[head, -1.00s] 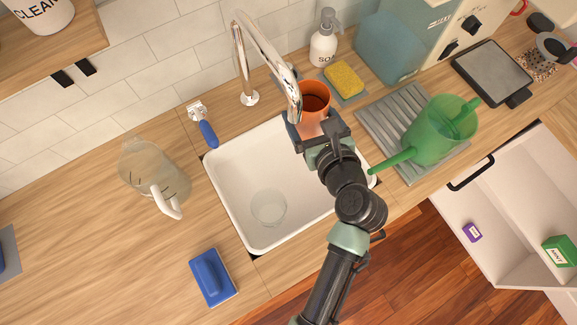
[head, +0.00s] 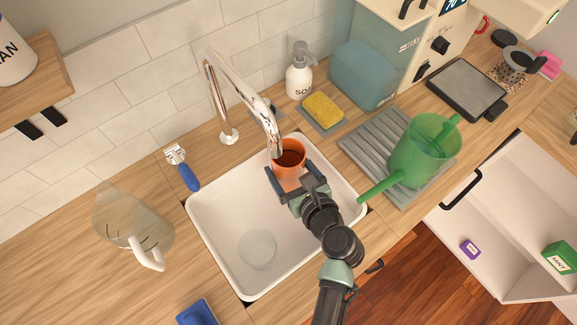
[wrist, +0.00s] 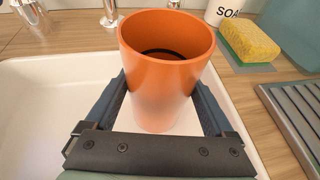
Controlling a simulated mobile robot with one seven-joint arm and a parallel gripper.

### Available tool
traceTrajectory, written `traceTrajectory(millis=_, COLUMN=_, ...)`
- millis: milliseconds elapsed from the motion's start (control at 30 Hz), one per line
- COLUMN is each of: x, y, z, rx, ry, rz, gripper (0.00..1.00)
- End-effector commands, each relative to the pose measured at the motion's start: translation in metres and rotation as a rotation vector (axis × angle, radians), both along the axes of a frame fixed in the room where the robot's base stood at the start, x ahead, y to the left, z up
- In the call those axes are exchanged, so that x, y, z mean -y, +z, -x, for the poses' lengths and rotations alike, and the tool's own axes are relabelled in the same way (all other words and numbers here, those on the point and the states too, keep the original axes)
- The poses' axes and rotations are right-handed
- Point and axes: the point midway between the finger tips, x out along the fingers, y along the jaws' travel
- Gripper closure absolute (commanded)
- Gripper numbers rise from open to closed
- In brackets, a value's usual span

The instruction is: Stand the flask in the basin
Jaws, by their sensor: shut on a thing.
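The chrome tap (head: 245,92) arches over the back rim beside the flask. A green watering can (head: 420,150) stands on the grey rack at right. A glass jug (head: 130,225) is left.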

Motion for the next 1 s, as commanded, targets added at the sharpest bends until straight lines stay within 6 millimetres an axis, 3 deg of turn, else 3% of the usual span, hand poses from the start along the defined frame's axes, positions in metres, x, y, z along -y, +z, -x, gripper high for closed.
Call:
traceTrajectory(millis=200, x=0.0, y=-0.002, z=0.0, rx=0.002, ry=0.0, rz=-0.001, gripper=0.94)
traceTrajectory(millis=233, x=0.0, y=-0.002, z=0.0, rx=0.0, ry=0.0, rz=0.0, gripper=0.08)
traceTrajectory(millis=267, x=0.0, y=-0.002, z=0.0, rx=0.0, ry=0.0, rz=0.0, gripper=0.03)
traceTrajectory(millis=633, x=0.002, y=0.003, z=0.004, rx=0.0, ry=-0.001, rz=0.0, gripper=0.0)
traceTrajectory(millis=1000, x=0.031, y=0.03, z=0.065, rx=-0.002, ry=-0.004, rz=-0.001, gripper=0.0)
